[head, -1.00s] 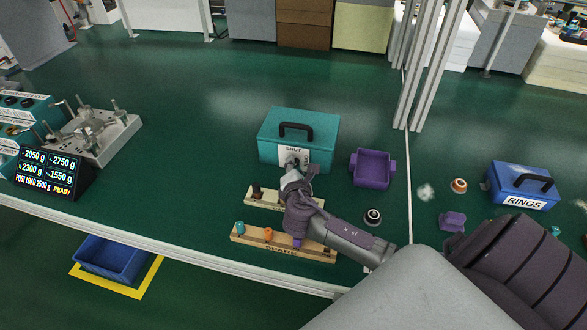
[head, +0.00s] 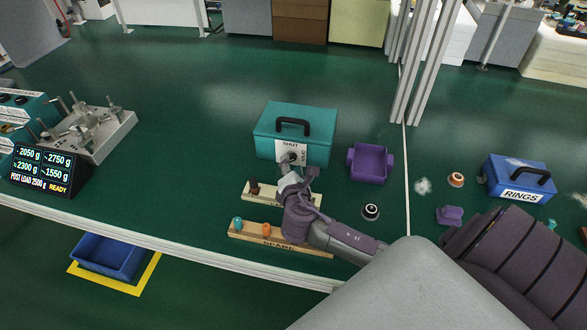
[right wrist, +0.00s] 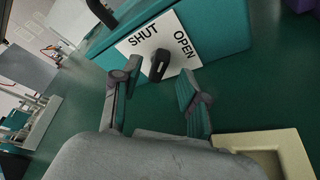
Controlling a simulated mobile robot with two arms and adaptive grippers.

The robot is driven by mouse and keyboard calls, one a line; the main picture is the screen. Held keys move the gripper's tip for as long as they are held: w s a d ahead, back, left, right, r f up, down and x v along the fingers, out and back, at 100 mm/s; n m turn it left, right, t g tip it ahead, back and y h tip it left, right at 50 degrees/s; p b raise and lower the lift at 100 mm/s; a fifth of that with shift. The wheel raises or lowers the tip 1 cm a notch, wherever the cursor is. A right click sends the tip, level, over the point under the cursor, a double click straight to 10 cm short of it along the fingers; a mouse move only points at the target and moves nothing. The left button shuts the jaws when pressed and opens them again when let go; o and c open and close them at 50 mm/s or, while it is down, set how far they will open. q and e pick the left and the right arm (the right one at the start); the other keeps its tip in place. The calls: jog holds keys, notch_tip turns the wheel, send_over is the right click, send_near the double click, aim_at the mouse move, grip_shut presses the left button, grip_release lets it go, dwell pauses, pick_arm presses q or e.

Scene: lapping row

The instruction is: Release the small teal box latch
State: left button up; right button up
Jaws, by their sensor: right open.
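The small teal box (head: 270,138) stands on the green bench top, with a black carry handle on its lid. Its front has a white plate (right wrist: 138,47) marked SHUT and OPEN. The black latch knob (right wrist: 160,66) sits on this plate, below and between the two words. Which word it points at is hard to tell. My right gripper (right wrist: 158,92) is open in front of the plate, its fingers apart and the knob showing between them, with nothing held. In the head view, the right gripper (head: 297,170) partly hides the plate. My left gripper is not in view.
Wooden racks (head: 255,238) with small pegs lie just in front of the box. A purple tray (head: 370,165), a dark ring (head: 371,211) and a blue RINGS box (head: 515,180) are to the right. Metal posts rise behind. Open bench lies left of the box.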

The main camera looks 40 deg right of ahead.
jog(key=v, duration=0.8)
jog(key=shift+s+a, duration=0.15)
jog(key=shift+s, duration=0.15)
jog(key=shift+s+a+r, duration=0.1)
jog(key=shift+r, duration=0.1)
